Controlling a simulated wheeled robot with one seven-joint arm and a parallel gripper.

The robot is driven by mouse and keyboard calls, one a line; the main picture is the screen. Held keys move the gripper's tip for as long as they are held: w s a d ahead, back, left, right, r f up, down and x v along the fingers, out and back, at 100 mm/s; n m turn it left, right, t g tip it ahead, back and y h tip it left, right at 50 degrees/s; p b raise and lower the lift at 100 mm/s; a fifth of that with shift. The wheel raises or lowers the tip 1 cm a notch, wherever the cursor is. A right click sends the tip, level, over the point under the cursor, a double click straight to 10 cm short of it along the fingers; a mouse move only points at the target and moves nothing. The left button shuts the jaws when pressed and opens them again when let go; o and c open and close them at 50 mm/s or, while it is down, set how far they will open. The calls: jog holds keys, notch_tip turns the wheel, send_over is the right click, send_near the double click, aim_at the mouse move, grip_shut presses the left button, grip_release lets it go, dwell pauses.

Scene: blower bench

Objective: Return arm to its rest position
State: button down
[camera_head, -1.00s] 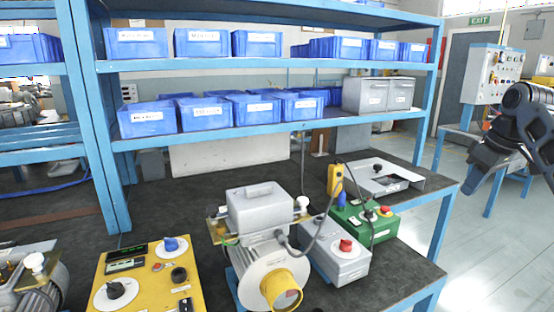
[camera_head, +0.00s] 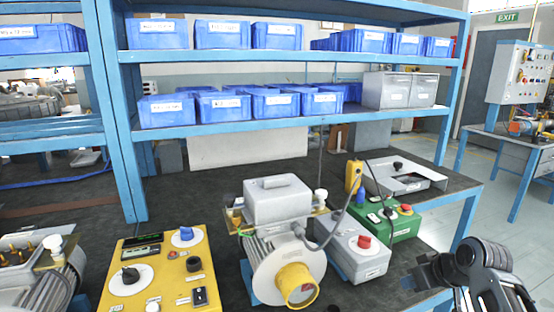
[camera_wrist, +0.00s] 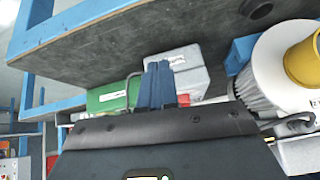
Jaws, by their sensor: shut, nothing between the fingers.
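My gripper shows in the wrist view (camera_wrist: 158,66) with its two blue fingers side by side, shut and empty. In the head view my dark arm and gripper (camera_head: 410,282) are at the lower right, by the front right corner of the workbench (camera_head: 225,165). The gripper appears clear of the bench items. I cannot make out the fingertips clearly in the head view.
A blower motor (camera_head: 285,262) with a yellow outlet, a grey control box (camera_head: 352,250), a green box (camera_head: 392,222) and a yellow panel (camera_head: 160,275) stand on the bench. Shelves of blue bins (camera_head: 222,108) rise behind. Open floor lies right (camera_head: 470,220).

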jog(key=s+a+f+m+t+b, duration=0.1)
jog(key=s+a+f, duration=0.5)
jog(key=s+f, duration=0.15)
jog(key=s+a+f+m+t+b, duration=0.1)
jog(key=s+a+f+t, duration=0.1)
jog(key=s+a+f, duration=0.5)
jog(key=s+m+t+h+b, duration=0.2)
jog(key=s, duration=1.6)
jog(key=s+d+r+n+t+b, duration=0.1)
jog(key=s+d+r+t+b, duration=0.1)
jog(key=s+r, duration=1.4)
jog(key=s+t+b, duration=0.1)
jog(key=s, duration=0.3)
jog(key=shift+r, duration=0.25)
